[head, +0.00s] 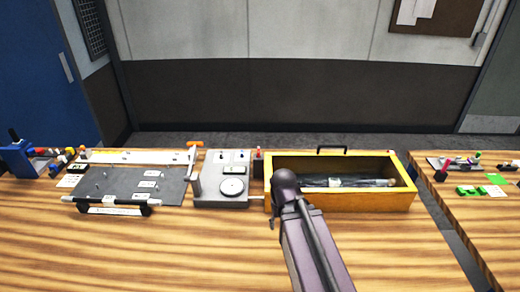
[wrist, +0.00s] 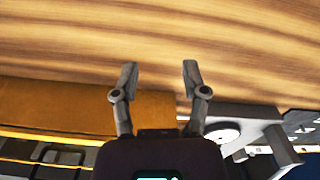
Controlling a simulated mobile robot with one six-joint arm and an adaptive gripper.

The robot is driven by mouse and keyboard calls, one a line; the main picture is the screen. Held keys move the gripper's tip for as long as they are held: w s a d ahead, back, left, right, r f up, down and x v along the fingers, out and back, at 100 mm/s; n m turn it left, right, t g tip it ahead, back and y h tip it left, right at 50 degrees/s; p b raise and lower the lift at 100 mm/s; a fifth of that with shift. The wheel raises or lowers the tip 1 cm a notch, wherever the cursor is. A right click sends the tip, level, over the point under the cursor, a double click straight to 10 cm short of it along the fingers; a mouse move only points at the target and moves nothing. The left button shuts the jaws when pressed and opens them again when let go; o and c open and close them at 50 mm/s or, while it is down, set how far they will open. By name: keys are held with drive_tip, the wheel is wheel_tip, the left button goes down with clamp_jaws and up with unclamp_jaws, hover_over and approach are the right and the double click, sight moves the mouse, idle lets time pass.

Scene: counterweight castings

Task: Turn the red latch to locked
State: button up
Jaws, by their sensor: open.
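No part can be clearly made out as the red latch. The box also shows in the wrist view (wrist: 60,108). My gripper (wrist: 159,70) is open and empty, with bare wood between its fingertips. In the head view my arm hides part of the box's left side, and my gripper is not clearly seen.
A dark tool (head: 350,183) lies in the box, and a black handle (head: 331,149) stands at its back edge. Left are an orange-topped lever (head: 194,145) and a grey pegged board (head: 120,186). Several small items lie on the right table. The front wood is clear.

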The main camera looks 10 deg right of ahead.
sight(259, 151)
drive_tip(key=o, duration=0.4)
drive_tip(key=shift+w, duration=0.1)
drive_tip(key=shift+c, duration=0.2)
drive_tip(key=w+r+n+p, duration=0.2)
drive_tip(key=w+r+p, duration=0.1)
drive_tip(key=w, duration=0.3)
drive_tip(key=w+r+n+p, duration=0.3)
drive_tip(key=w, duration=0.3)
drive_tip(key=w+r+n+p, duration=0.2)
drive_tip(key=w+r+p, duration=0.1)
drive_tip(key=w, duration=0.4)
drive_tip(key=shift+a+r+n+p, duration=0.3)
drive_tip(key=shift+a+n, duration=0.05)
drive_tip(key=shift+n, duration=0.05)
drive_tip(key=w+r+n+p, duration=0.3)
drive_tip(key=w+n, duration=0.1)
drive_tip(key=w, duration=0.4)
drive_tip(key=w+r+n+p, duration=0.4)
drive_tip(key=w, duration=0.5)
drive_tip(key=shift+r+p, duration=0.25)
drive_tip(key=shift+p, duration=0.05)
drive_tip(key=shift+f, duration=0.15)
wheel_tip(259, 151, down, 14)
drive_tip(key=b, duration=1.3)
drive_tip(key=shift+r+b, duration=0.25)
drive_tip(key=shift+b, duration=0.15)
